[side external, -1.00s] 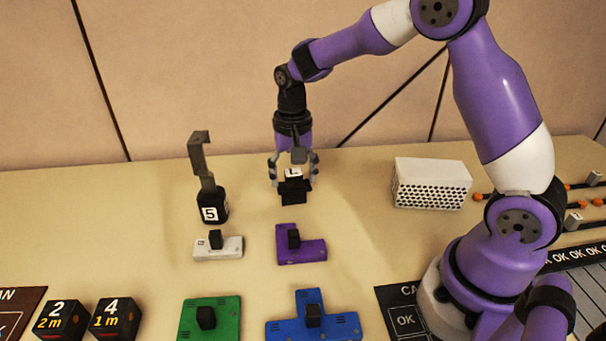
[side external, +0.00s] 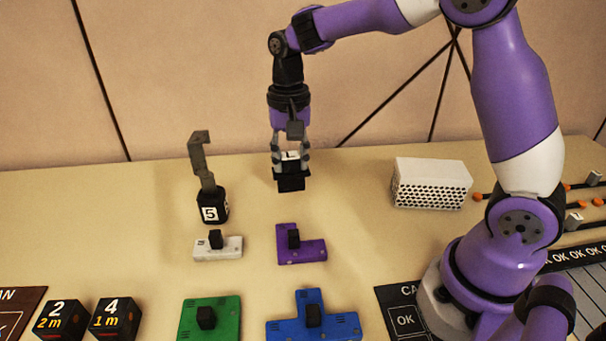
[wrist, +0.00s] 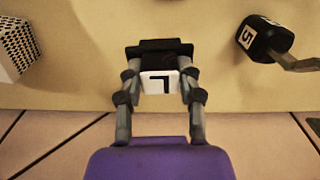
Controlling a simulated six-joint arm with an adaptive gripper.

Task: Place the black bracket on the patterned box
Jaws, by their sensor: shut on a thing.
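The black bracket (side external: 291,183) is held in my gripper (side external: 291,160), above the table near its back edge. A white face with a dark mark shows between the fingers. In the wrist view the fingers of my gripper (wrist: 160,82) close on both sides of this white block, and the black bracket (wrist: 160,47) shows beyond the fingertips. The patterned box (side external: 431,184) is white with a dark dotted front. It stands on the table to the right of my gripper, apart from it. The patterned box (wrist: 15,50) also shows at the left edge of the wrist view.
A black block marked 5 with a grey hook (side external: 211,205) stands to the left. White (side external: 218,248), purple (side external: 300,245), green (side external: 210,320) and blue (side external: 312,318) pieces lie in front. The table between my gripper and the box is clear.

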